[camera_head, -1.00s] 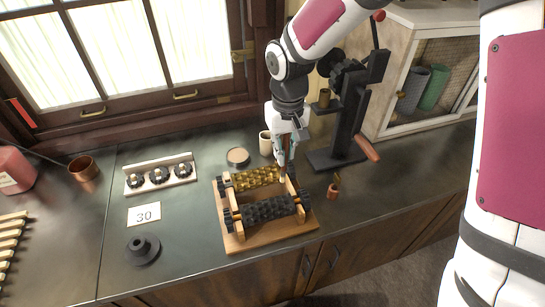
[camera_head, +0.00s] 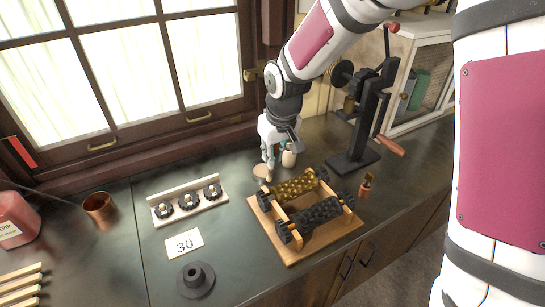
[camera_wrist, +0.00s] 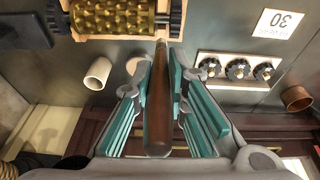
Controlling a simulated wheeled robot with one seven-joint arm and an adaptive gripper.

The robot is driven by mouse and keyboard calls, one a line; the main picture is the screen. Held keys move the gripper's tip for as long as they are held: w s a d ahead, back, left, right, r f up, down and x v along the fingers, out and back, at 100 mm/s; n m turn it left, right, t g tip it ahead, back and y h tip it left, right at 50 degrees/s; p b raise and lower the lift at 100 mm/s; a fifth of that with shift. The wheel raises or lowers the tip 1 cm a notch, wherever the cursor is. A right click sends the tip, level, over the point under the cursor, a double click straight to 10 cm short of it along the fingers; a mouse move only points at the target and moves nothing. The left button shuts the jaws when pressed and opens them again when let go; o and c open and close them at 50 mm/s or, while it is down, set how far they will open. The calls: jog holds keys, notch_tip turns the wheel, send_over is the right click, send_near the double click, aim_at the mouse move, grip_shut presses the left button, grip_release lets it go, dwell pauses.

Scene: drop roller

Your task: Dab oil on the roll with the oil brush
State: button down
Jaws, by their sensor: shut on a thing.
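The brass-coloured patterned roll (camera_head: 295,187) lies in a wooden stand (camera_head: 290,250), behind a black patterned roll (camera_head: 315,213). My gripper (camera_head: 273,160) is low behind the stand, near the brass roll's left half. In the wrist view my gripper (camera_wrist: 160,95) is shut on a brown rod-like handle (camera_wrist: 157,105), which I take for the oil brush. The handle points toward the end of the brass roll (camera_wrist: 115,15). The bristles are not clear, and I cannot tell whether they touch the roll. A small copper-coloured pot (camera_head: 364,190) stands right of the stand.
A pale cup (camera_head: 289,158) and a round tin (camera_head: 261,172) are close to my gripper. A black press (camera_head: 365,120) stands at the right. A gear rack (camera_head: 188,201), a "30" card (camera_head: 184,244) and a black flanged piece (camera_head: 196,280) are at the left.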

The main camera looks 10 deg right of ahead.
notch_tip(320, 180, down, 6)
jog(key=b, duration=0.2)
dwell(0.4)
jog(key=shift+f+b, duration=0.4)
dwell(0.9)
dwell(0.8)
jog(key=shift+r+p, duration=1.55)
jog(key=shift+r, duration=1.95)
jog(key=shift+d, duration=0.1)
